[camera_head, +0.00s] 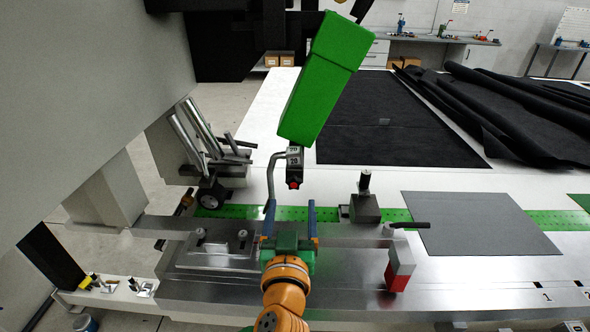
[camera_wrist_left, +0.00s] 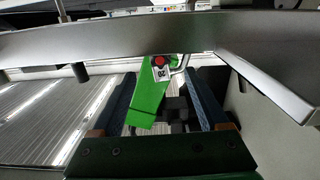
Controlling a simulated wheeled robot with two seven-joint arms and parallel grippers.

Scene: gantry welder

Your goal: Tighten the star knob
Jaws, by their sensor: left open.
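The star knob (camera_head: 294,184) is small and dark with a red centre. It sits at the lower end of a numbered scale under the green welding head (camera_head: 323,75). My left gripper (camera_head: 291,207) is open, with its two blue fingers pointing toward the knob from the near side. The knob appears just beyond the fingertips, and nothing shows held between them. In the left wrist view the knob's red centre (camera_wrist_left: 160,60) shows between the fingertips (camera_wrist_left: 160,76), in front of the green head (camera_wrist_left: 147,98). The knob's far side is hidden. My right gripper is not in view.
A bent grey metal tube (camera_head: 271,178) hangs close to the knob's left. The large grey gantry (camera_head: 95,85) fills the left.

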